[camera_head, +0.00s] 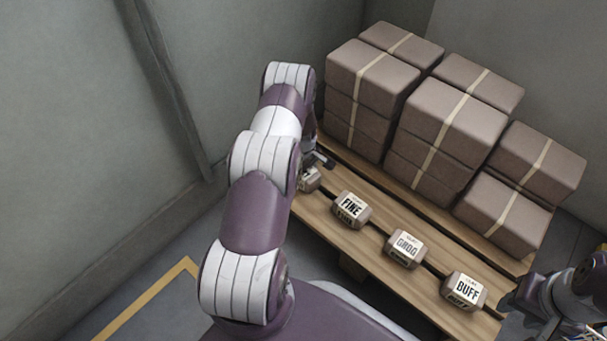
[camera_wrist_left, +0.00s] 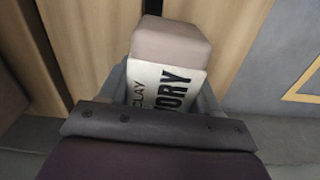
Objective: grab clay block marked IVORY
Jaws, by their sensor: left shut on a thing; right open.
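The clay block marked IVORY (camera_wrist_left: 171,50) fills the middle of the left wrist view; its label reads CLAY and VORY, the first letter hidden. My left gripper (camera_wrist_left: 163,92) is shut on it, one finger on each side, at the slatted pallet. In the head view the block (camera_head: 309,180) shows only partly at the pallet's left end, behind my left arm, and most of my left gripper (camera_head: 318,160) is hidden. My right gripper (camera_head: 514,298) is open at the lower right, beside the block marked BUFF, and looks empty.
Blocks marked FINE (camera_head: 351,209), GROG (camera_head: 405,248) and BUFF (camera_head: 464,290) stand in a row along the front of the wooden pallet (camera_head: 375,262). Stacks of strapped brown packages (camera_head: 440,115) stand behind them. A grey wall (camera_head: 80,120) is at the left.

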